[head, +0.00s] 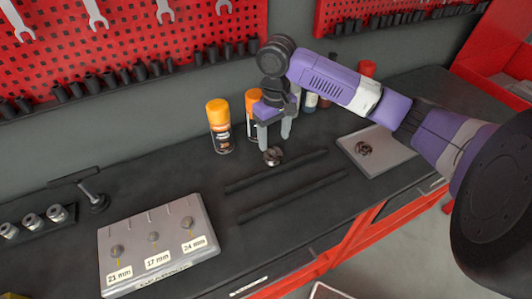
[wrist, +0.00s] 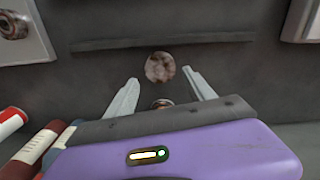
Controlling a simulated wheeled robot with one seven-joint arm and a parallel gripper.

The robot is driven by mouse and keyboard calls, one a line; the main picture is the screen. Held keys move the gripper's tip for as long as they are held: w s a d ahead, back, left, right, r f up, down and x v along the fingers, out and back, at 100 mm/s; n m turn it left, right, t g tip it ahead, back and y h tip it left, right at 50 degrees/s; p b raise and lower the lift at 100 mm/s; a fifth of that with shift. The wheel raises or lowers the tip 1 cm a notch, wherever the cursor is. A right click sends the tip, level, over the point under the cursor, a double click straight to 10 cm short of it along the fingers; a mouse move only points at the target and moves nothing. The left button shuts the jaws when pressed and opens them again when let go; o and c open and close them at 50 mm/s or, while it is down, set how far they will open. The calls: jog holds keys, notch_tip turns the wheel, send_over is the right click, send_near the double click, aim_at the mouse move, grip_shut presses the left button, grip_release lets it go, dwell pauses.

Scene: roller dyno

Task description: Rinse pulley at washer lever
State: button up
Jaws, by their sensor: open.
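A small, round, rusty grey-brown part (head: 272,156), which looks like the pulley, sits on the dark bench top. My gripper (head: 275,144) points down just above it, fingers apart. In the wrist view, the same round part (wrist: 160,67) shows between and slightly beyond the open fingertips (wrist: 162,75); I see no contact. A second ring-shaped brown part (head: 364,148) lies on a grey plate (head: 392,160) to the right. I cannot make out a washer lever for certain.
Orange-capped spray cans (head: 219,126) and bottles stand behind my gripper. Two dark rails (head: 290,185) lie in front. A grey holder labelled 21, 17 and 24 mm (head: 125,235), a T-handled tool (head: 93,196) and several sockets (head: 33,222) are at left. Red pegboards rise behind.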

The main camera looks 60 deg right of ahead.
aim_at(273, 153)
notch_tip(273, 153, down, 7)
jog(key=shift+w+r+p, duration=0.1)
jog(key=shift+r+p, duration=0.1)
jog(key=shift+p, duration=0.6)
jog(key=shift+c, duration=0.4)
grip_shut()
jog(key=shift+r, duration=0.1)
notch_tip(273, 153, up, 20)
jog(key=b, duration=0.1)
jog(key=shift+b, duration=0.35)
